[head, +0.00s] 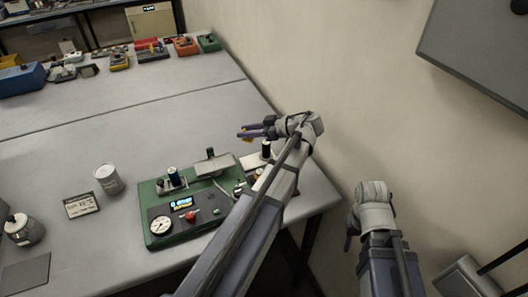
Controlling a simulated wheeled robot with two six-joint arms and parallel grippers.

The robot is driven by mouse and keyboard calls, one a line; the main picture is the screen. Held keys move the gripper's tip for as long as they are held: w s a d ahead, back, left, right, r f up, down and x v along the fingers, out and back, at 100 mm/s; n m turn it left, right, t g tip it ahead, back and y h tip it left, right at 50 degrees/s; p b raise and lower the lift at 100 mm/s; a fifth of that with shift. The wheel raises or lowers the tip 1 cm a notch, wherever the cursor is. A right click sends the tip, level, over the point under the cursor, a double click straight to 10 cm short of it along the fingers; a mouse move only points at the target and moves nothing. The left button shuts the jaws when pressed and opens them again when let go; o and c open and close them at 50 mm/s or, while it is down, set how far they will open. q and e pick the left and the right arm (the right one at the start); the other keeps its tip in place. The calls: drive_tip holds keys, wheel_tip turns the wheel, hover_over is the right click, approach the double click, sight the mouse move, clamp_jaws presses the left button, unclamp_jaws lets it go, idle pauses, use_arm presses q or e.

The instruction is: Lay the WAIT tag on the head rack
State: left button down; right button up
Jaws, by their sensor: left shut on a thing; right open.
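My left gripper (252,131), with purple fingers, is above the table's right end, behind the green device. It is shut on a small yellow thing (247,140), mostly hidden by the fingers; no lettering is readable, so I cannot tell whether this is the WAIT tag. A pale block with dark-topped cylinders (266,150) stands right of the device, partly hidden by my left arm; I cannot tell whether it is the head rack. My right gripper (350,228) is open off the table's right side, its fingers mostly hidden.
The green device (158,215) has a gauge, display and red knob. Several coloured items line the far edge. The table's middle is clear. A wall rises right.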

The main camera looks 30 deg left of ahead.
use_arm(q)
drive_tip(key=shift+w, duration=0.1)
drive_tip(key=shift+s+f+b, duration=0.15)
drive_tip(key=shift+s+b, duration=0.1)
drive_tip(key=shift+b, duration=0.1)
drive_tip(key=b, duration=0.6)
hover_over(249, 162)
wheel_tip(249, 162, down, 6)
wheel_tip(249, 162, down, 4)
drive_tip(key=b, duration=0.3)
drive_tip(key=shift+r, duration=0.2)
drive_tip(key=shift+f+b, duration=0.5)
drive_tip(key=shift+b, duration=0.2)
drive_tip(key=shift+f, duration=0.1)
